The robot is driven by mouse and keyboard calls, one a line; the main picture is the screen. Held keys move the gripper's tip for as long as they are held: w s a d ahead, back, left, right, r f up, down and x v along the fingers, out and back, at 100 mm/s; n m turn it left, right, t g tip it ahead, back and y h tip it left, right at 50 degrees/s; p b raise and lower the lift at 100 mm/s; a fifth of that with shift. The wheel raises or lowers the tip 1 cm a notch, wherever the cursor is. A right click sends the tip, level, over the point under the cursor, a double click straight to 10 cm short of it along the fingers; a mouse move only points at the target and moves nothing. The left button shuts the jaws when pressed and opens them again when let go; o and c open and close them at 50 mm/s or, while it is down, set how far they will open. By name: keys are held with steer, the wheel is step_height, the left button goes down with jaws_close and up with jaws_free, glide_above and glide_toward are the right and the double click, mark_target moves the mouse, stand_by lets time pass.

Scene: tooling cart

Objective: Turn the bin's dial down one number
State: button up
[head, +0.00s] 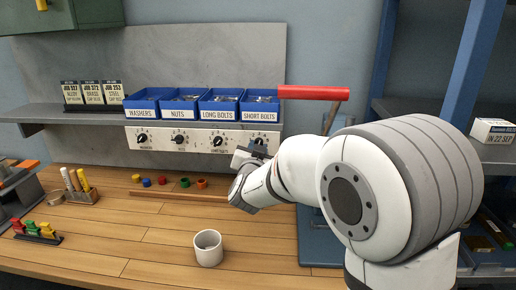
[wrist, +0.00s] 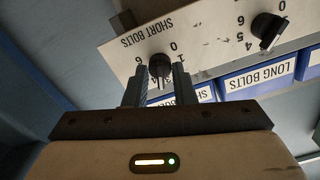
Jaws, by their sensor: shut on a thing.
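The dial panel (head: 190,138) runs under the row of blue bins, with one black dial per bin. The short bolts bin (head: 258,117) is the rightmost bin. In the wrist view its black dial (wrist: 159,65) sits beside the "SHORT BOLTS" label, with 0, 1 and 6 legible around it. My gripper (wrist: 158,76) is shut on this dial, one finger on each side. A pale pointer mark shows on the side of the dial toward my gripper; the number at it is hidden. In the head view my gripper (head: 254,153) is at the panel's right end.
The long bolts dial (wrist: 268,28) is close beside, in the wrist view. A white cup (head: 208,248), a wooden rod (head: 175,195) and small coloured caps are on the bench. The front of the bench is mostly clear.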

steer(key=shift+n+p, duration=0.4)
steer(key=shift+n, duration=1.2)
steer(key=shift+f, duration=0.1)
steer(key=o, duration=0.6)
steer(key=shift+s, duration=0.1)
steer(key=s+b, duration=0.1)
steer(key=s, duration=0.6)
steer(key=shift+s+a, duration=0.1)
steer(key=shift+s, duration=0.25)
steer(key=shift+n, duration=0.3)
